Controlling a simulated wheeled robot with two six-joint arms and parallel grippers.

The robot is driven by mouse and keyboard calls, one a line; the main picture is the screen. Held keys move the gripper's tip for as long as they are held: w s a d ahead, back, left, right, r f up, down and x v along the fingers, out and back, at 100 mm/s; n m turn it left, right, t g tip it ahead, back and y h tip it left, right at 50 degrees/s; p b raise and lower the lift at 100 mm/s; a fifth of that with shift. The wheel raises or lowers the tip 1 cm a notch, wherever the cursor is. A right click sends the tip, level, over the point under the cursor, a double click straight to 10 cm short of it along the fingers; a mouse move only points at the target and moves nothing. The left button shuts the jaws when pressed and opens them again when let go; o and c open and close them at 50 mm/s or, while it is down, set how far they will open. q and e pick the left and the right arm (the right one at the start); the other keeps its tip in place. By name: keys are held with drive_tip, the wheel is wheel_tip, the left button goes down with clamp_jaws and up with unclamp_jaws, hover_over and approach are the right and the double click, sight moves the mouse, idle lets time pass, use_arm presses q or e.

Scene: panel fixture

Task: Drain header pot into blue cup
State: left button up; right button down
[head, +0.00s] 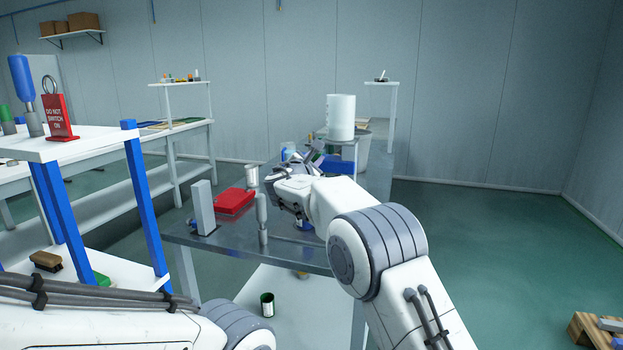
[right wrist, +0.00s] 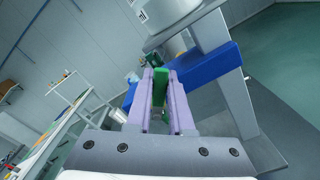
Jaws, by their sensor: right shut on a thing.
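The header pot, a white cylinder (head: 341,117), stands on a raised stand over the far part of the metal bench. Its lower part shows at the top of the right wrist view (right wrist: 168,12). My right gripper (head: 316,153) reaches forward to just left of the stand. In the right wrist view its pale purple fingers (right wrist: 160,92) are shut on a green handle-like piece (right wrist: 158,88), below and left of the pot. I cannot make out a blue cup for certain; a small bluish item (head: 288,149) stands beyond my wrist, partly hidden. My left gripper is out of view.
Open floor lies to the right.

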sight(324, 168)
drive_tip(key=f+m+b, duration=0.1)
drive_tip(key=m+b, duration=0.1)
drive_tip(key=b, duration=0.1)
drive_tip(key=d+f+m+b, duration=0.1)
drive_tip(key=m+b, duration=0.2)
drive_tip(key=b, duration=0.1)
drive_tip(key=f+m+b, duration=0.1)
drive_tip(key=m+b, duration=0.1)
drive_tip(key=b, duration=0.2)
drive_tip(key=shift+s+d+f+m, duration=0.1)
drive_tip(key=shift+s+d+m, duration=0.15)
drive_tip(key=shift+m, duration=0.15)
drive_tip(key=shift+f+m+b, duration=0.3)
drive_tip(key=shift+m+b, duration=0.7)
drive_tip(key=shift+m, duration=0.2)
drive_tip(key=c, duration=0.8)
unclamp_jaws()
